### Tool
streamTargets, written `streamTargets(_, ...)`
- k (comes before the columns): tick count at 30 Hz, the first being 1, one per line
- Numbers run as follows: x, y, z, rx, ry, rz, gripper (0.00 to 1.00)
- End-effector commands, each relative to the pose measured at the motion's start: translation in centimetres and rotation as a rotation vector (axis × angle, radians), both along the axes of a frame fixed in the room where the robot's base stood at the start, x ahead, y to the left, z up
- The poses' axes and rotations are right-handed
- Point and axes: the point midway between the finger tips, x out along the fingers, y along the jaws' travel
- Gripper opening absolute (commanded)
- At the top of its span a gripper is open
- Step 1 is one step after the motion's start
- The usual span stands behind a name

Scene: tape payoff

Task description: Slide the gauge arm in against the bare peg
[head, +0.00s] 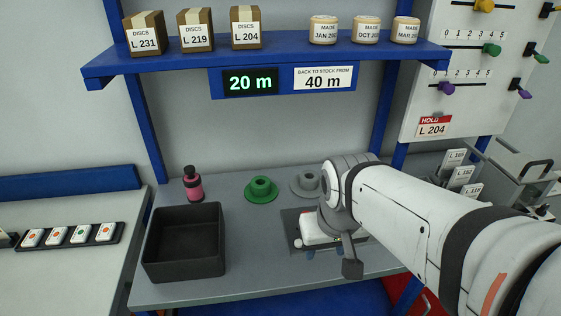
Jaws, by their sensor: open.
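My gripper (345,252) is open at the end of my white arm, low over a dark grey plate (291,233) on the bench. One dark finger shows clearly; the other is hard to make out. A white block-like part (315,229) sits on the plate, partly behind my gripper. A green flanged hub (261,188) and a grey flanged hub (306,183) stand behind the plate. I cannot tell the gauge arm or the bare peg apart with certainty; my arm hides much of the plate's right side.
A black open bin (149,249) and a pink bottle (193,184) stand left. The blue shelf (275,55) above holds boxes and rolls. A display (250,82) reads 20 m; its sign (323,77) reads 40 m. Labelled cards (460,177) stand right. Bench between bin and plate is clear.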

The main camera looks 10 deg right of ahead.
Motion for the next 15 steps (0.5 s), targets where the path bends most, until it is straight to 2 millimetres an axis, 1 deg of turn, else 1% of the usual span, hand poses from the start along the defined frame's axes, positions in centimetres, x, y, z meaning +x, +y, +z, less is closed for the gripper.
streamTargets(2,0.9,0.0,0.7,0.007,0.012,-0.032,0.48)
streamTargets(3,1.5,-0.5,1.1,0.014,0.023,-0.066,0.48)
streamTargets(5,2.8,-0.7,1.7,0.025,0.041,-0.126,0.48)
streamTargets(8,5.7,-0.7,2.6,0.046,0.079,-0.254,0.48)
streamTargets(9,6.9,-0.7,2.8,0.055,0.094,-0.311,0.48)
streamTargets(12,9.9,-0.6,2.9,0.07,0.132,-0.451,0.48)
streamTargets(15,12.4,-0.6,2.6,0.079,0.164,-0.574,0.48)
